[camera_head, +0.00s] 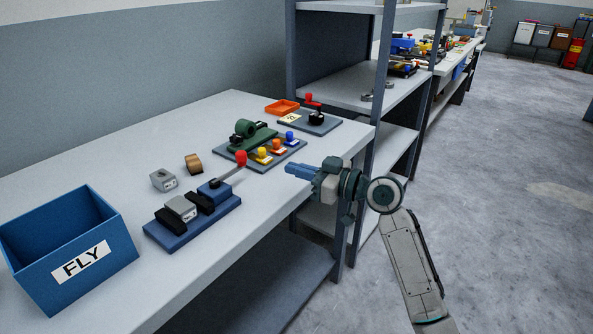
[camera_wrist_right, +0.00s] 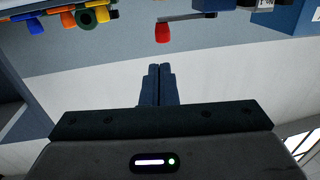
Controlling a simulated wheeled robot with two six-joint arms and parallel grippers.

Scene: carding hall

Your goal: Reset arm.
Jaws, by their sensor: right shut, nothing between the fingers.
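My right gripper (camera_head: 288,170) is shut and empty. It is held beside the front edge of the workbench (camera_head: 225,118), pointing left toward the bench. Its blue fingers lie side by side in the right wrist view (camera_wrist_right: 161,70). The nearest bench item is a blue clamp fixture (camera_head: 190,222) with a red-knobbed lever (camera_head: 240,158), left of the gripper and apart from it. The red knob also shows ahead of the fingers in the right wrist view (camera_wrist_right: 163,33). My left gripper is not in view.
A blue bin (camera_head: 67,240) labelled FLY stands at the bench's left. A board with coloured knobs (camera_head: 262,158), a grey block (camera_head: 163,180), an orange tray (camera_head: 282,107) and a lever plate (camera_head: 310,122) lie on the bench. A shelf rack (camera_head: 372,130) stands behind; floor at right is clear.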

